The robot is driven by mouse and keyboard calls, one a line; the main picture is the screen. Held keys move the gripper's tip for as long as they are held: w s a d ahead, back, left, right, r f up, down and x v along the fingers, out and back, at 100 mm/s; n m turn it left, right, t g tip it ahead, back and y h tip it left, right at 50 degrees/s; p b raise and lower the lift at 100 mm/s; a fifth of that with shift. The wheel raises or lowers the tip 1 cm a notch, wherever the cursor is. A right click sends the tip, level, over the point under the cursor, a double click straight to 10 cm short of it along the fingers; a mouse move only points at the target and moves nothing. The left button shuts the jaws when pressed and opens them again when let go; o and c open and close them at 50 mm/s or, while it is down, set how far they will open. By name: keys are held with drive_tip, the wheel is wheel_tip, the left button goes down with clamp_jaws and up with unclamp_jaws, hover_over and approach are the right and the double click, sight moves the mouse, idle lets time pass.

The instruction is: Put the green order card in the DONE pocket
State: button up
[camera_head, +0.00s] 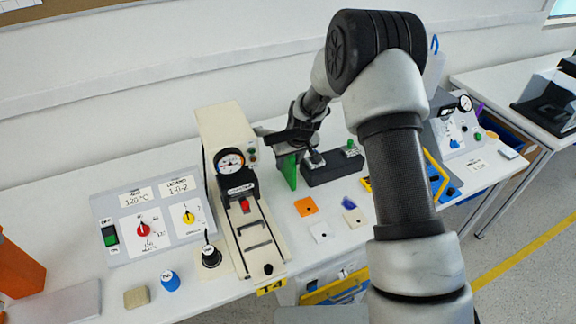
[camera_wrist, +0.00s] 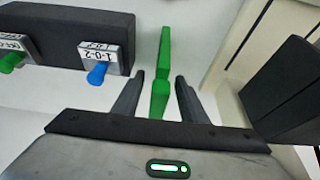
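The green order card (camera_head: 288,170) stands upright on the table, left of a dark block. It also shows on edge in the wrist view (camera_wrist: 163,55). My gripper (camera_head: 292,143) is over the card. In the wrist view its two fingers (camera_wrist: 160,77) are on either side of the card's near end, with a narrow gap visible on each side. The gripper looks open around the card rather than closed on it. I cannot read a DONE label or pick out that pocket.
The dark block (camera_head: 335,172) holds labelled tags with green and blue knobs. A beige gauge machine (camera_head: 225,130) stands left, beside a grey dial panel (camera_head: 140,245). An orange tile (camera_head: 306,207) and several other small tiles lie in front. A wall is close behind.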

drive_tip(key=shift+x, duration=1)
clamp_jaws()
